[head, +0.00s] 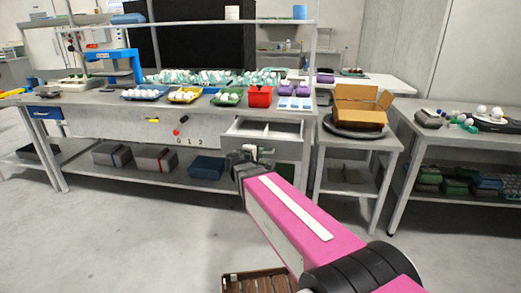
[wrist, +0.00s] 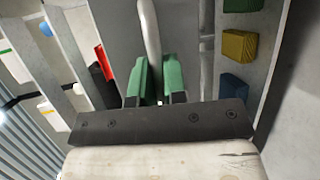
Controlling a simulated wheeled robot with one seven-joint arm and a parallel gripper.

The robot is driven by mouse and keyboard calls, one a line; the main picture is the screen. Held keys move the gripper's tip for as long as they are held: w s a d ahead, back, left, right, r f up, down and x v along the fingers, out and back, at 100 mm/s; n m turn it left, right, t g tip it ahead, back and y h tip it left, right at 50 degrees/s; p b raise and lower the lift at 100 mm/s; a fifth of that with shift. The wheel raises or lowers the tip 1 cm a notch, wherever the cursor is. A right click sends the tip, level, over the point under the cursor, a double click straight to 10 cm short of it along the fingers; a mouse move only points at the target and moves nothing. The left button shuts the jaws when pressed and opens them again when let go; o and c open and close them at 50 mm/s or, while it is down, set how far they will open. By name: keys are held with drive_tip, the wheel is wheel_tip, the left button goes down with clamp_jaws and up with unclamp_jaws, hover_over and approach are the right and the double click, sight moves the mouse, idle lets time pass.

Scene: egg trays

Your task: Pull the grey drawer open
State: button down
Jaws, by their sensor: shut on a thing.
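The grey drawer (head: 283,146) is under the right part of the long workbench. It stands partly pulled out, with its pale divided inside showing from above and looking empty. My gripper (head: 257,152) is at the drawer's front. In the wrist view, my gripper's green fingers (wrist: 157,80) are shut on the pale bar-shaped drawer handle (wrist: 149,30), which passes between them. The lower part of the handle is hidden by the fingers and the dark gripper body.
A side table (head: 376,142) with an open cardboard box (head: 359,109) stands close right of the drawer. A brown crate (head: 258,281) is on the floor near me. The floor at left is clear.

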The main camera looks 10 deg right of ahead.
drive_tip(key=shift+s+a, duration=0.25)
drive_tip(key=shift+s, duration=0.6)
drive_tip(key=c, duration=1.2)
unclamp_jaws()
drive_tip(key=v, duration=1)
drive_tip(key=shift+s+a, duration=0.3)
drive_tip(key=s+d+f+m+g+y, duration=0.5)
drive_tip(key=d+f+g, duration=0.1)
drive_tip(key=f, duration=0.5)
drive_tip(key=s+d+f+m+g+y, duration=0.5)
drive_tip(key=d+f+g, duration=0.1)
drive_tip(key=f, duration=0.5)
drive_tip(key=shift+s+d+m, duration=0.35)
drive_tip(key=shift+d+m, duration=0.05)
